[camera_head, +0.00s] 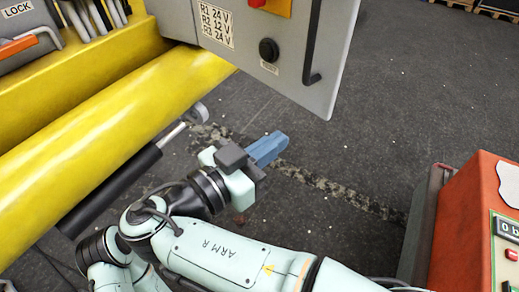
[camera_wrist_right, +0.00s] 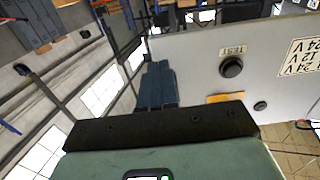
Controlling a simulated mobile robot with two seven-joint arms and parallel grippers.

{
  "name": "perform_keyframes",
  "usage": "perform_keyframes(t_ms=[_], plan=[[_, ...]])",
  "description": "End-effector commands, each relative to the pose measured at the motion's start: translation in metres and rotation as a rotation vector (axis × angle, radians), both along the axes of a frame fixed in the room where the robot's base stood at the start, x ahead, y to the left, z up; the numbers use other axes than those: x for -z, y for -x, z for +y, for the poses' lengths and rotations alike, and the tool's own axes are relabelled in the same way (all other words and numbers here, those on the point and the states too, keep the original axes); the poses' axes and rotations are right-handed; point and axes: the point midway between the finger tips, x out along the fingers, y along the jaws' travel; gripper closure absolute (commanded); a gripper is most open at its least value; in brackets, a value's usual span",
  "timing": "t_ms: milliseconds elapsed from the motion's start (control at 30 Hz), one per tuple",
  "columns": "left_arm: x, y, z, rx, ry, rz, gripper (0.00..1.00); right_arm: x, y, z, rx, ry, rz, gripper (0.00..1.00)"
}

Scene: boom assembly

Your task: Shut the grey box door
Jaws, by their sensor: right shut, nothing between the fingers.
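The grey door (camera_head: 290,80) is a flat panel at the top of the head view, standing out past the yellow beam over the floor. It carries a voltage label, a black knob and a long dark handle bar (camera_head: 312,45) near its right edge. My right gripper (camera_head: 270,148) is below the door's lower edge in the head view, blue fingers together and empty. In the right wrist view the fingers (camera_wrist_right: 157,85) point up beside the door (camera_wrist_right: 205,62), which shows its TEST label and knob. I see no contact. The door's top and hinge are out of frame. My left gripper is not in view.
A thick yellow beam (camera_head: 120,125) runs diagonally at left, with a black cylinder (camera_head: 110,190) under it. A grey box part marked LOCK (camera_head: 20,25) is at top left. A red-orange machine (camera_head: 465,230) stands at lower right. The dark floor between is open.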

Motion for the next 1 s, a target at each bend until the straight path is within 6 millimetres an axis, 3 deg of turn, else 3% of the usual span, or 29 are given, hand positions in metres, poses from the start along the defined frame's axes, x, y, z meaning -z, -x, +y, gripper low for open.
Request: perform_keyframes(t_ms=[200, 400, 1000], plan=[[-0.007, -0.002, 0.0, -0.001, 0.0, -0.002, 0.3, -0.001, -0.03, -0.038, 0.001, 0.0, 0.002, 1.0], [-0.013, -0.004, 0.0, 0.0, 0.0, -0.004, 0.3, -0.001, -0.049, -0.06, -0.001, 0.001, 0.003, 1.0], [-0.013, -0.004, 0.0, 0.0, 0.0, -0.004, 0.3, 0.001, -0.057, -0.07, -0.005, 0.001, 0.003, 1.0]])
